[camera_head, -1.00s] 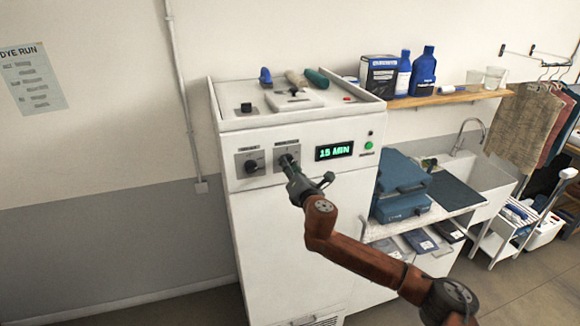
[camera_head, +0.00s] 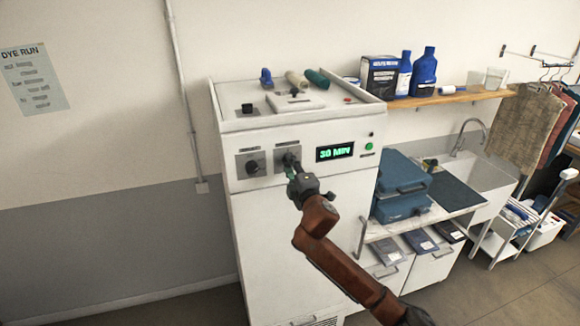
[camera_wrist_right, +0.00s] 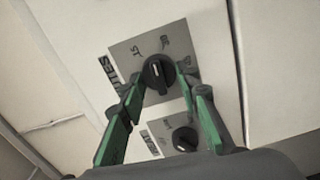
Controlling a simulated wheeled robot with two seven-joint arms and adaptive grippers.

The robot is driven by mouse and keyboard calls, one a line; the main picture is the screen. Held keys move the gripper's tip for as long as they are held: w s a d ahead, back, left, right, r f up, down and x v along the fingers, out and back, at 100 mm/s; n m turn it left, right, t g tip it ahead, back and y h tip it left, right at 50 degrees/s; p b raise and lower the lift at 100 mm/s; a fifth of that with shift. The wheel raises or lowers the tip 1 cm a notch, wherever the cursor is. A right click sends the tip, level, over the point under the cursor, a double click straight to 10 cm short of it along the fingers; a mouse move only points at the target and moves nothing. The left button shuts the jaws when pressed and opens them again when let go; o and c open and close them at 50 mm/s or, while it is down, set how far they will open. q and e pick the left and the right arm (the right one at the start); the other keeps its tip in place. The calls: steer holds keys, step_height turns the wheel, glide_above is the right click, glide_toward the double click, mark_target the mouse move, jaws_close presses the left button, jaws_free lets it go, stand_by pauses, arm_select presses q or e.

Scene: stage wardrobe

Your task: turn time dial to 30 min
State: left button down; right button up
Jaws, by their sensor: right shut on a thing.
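The white dye machine (camera_head: 290,235) has two black dials on grey plates on its front panel. My left gripper is not in view.
A green button (camera_head: 369,146) is right of the display. Rolls and a blue item lie on the machine's top. To the right are blue cases (camera_head: 402,187), a sink (camera_head: 483,175) and a shelf (camera_head: 450,97) with bottles.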

steer(key=m, duration=0.4)
steer(key=shift+m, duration=0.3)
stand_by(0.3)
steer(key=o, duration=1.1)
steer(key=shift+d, duration=0.1)
steer(key=shift+o, duration=0.2)
steer(key=v, duration=1.2)
